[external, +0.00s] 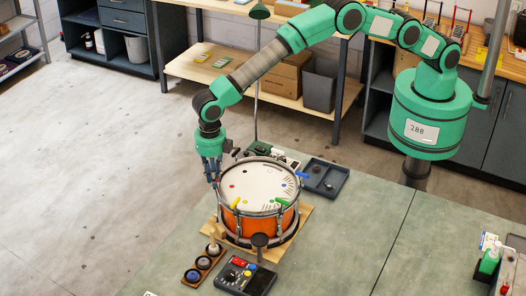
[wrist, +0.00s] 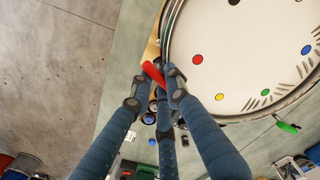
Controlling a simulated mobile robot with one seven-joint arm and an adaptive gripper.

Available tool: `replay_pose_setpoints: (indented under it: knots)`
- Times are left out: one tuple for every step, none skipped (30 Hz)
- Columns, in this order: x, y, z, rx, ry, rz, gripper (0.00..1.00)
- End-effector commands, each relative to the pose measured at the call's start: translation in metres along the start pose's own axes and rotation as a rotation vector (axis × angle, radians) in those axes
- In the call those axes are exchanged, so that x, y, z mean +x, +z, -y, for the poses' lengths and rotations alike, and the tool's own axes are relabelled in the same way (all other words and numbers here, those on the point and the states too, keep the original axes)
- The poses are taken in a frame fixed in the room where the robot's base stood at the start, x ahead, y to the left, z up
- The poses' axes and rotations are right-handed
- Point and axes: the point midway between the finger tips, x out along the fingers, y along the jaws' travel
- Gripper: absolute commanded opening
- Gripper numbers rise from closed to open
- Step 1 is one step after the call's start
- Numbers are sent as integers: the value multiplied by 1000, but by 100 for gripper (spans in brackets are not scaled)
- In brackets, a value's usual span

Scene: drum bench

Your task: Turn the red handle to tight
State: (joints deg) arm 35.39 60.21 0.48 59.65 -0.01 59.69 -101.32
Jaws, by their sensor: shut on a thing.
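The orange drum (external: 258,226) with a white head stands on a wooden base on the bench. Its head (wrist: 230,50) fills the upper right of the wrist view, with coloured dots and tick marks near the rim. The red handle (wrist: 153,72) is at the drum's left edge, by the red dot (wrist: 198,59). My gripper (wrist: 158,84) is shut on the red handle, which sticks out up-left between the fingers. In the external view my gripper (external: 213,179) is at the drum's left rim and hides the handle. The handle's inner end is hidden by a finger.
A yellow handle (external: 235,203), a green handle (external: 281,201) and a blue handle (external: 302,175) sit around the rim. A black control box (external: 245,277) and a wooden rack (external: 203,265) with round pieces lie in front. A dark tray (external: 325,178) lies behind right.

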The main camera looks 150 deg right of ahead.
Motion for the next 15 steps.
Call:
replay_pose_setpoints:
  knots:
    - [1, 0, -1, 44, 2, 0, 0]
    - [2, 1, -1, 72, 1, 0, 0]
    - [2, 1, -1, 110, 1, 0, 0]
    - [1, 1, -2, 139, 2, 0, 0]
    - [1, 1, -2, 167, 3, 0, 0]
    - [1, 1, -2, 205, 3, 0, 0]
    - [1, 2, -2, 234, 3, 0, 0]
    - [1, 2, -2, 262, 3, 0, 0]
    - [1, 2, -3, 300, 3, 0, 0]
    - [1, 2, -3, 328, 2, 0, 0]
    - [1, 2, -3, 357, 2, 0, 0]
    - [1, 3, -3, 395, 2, 0, 0]
    - [1, 3, -3, 423, 2, 0, 0]
    - [0, 3, -3, 452, 2, 0, 0]
    - [0, 3, -3, 490, 2, 0, 0]
